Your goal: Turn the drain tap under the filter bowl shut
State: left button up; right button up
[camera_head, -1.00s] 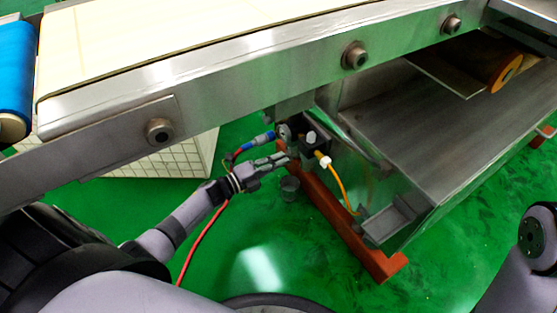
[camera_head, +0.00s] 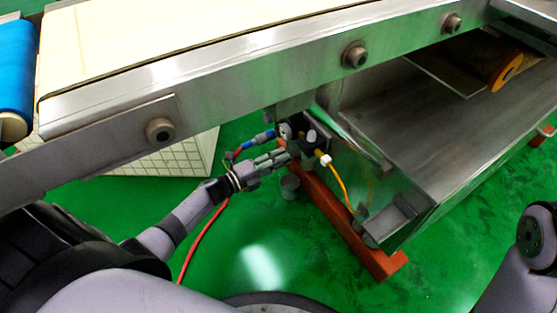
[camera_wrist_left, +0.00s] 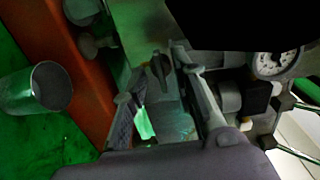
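My left gripper (camera_head: 284,156) reaches in from the left to the air filter unit (camera_head: 306,143) under the machine's rail. In the left wrist view its two fingers (camera_wrist_left: 160,90) stand apart. A small dark winged piece, seemingly the drain tap (camera_wrist_left: 160,70), shows between and just beyond the fingertips. I cannot tell whether the fingers touch it. The filter bowl is hard to make out behind the gripper. A round pressure gauge (camera_head: 284,131) sits on the unit and also shows in the left wrist view (camera_wrist_left: 277,60). My right gripper is out of view.
A grey cup (camera_head: 290,187) stands on the green floor below the unit, beside an orange-red foot beam (camera_head: 345,225). A yellow hose (camera_head: 340,187) runs down right of the unit. A red hose (camera_head: 203,240) hangs near my left wrist. The steel rail (camera_head: 270,75) passes overhead.

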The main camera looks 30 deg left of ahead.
pick_arm(q)
jog(key=v, duration=1.2)
jog(key=shift+s, duration=0.1)
